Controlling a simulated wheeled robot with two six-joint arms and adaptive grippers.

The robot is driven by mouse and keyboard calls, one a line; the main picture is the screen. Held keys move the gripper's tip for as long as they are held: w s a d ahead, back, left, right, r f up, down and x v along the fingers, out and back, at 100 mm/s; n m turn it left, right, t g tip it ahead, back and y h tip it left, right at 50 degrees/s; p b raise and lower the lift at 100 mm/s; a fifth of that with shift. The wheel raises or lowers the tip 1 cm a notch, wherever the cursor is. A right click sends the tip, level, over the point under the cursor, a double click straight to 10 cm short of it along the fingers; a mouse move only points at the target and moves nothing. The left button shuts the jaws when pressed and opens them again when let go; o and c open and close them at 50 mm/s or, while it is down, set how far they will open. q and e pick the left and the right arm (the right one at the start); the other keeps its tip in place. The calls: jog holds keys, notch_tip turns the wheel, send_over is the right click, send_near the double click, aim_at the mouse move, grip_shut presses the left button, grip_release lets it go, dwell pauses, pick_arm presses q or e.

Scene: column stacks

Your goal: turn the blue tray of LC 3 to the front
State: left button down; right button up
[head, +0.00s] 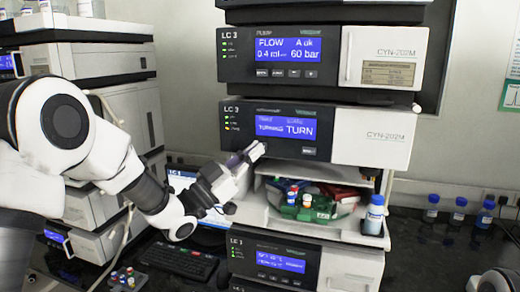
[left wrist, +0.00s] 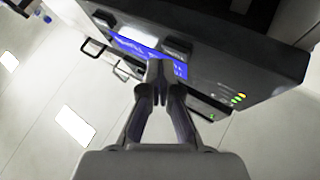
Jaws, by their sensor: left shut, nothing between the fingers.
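The LC 3 stack has a module whose blue screen (head: 286,127) reads TURN; smaller text is blurred. Below it is an open bay with a green tray (head: 306,213) at the front, holding small vials with red, blue and white caps. A red tray (head: 345,195) is behind it to the right.
Several blue bottles (head: 459,212) stand on the dark bench at right. A keyboard (head: 178,260) and a small vial rack (head: 128,279) lie at lower left. Another instrument stack (head: 88,100) stands behind my left arm.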

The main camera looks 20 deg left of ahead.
pick_arm(q)
jog(key=shift+s, duration=0.3)
jog(key=s+b, duration=0.2)
jog(key=s, duration=0.3)
jog(key=shift+a, duration=0.1)
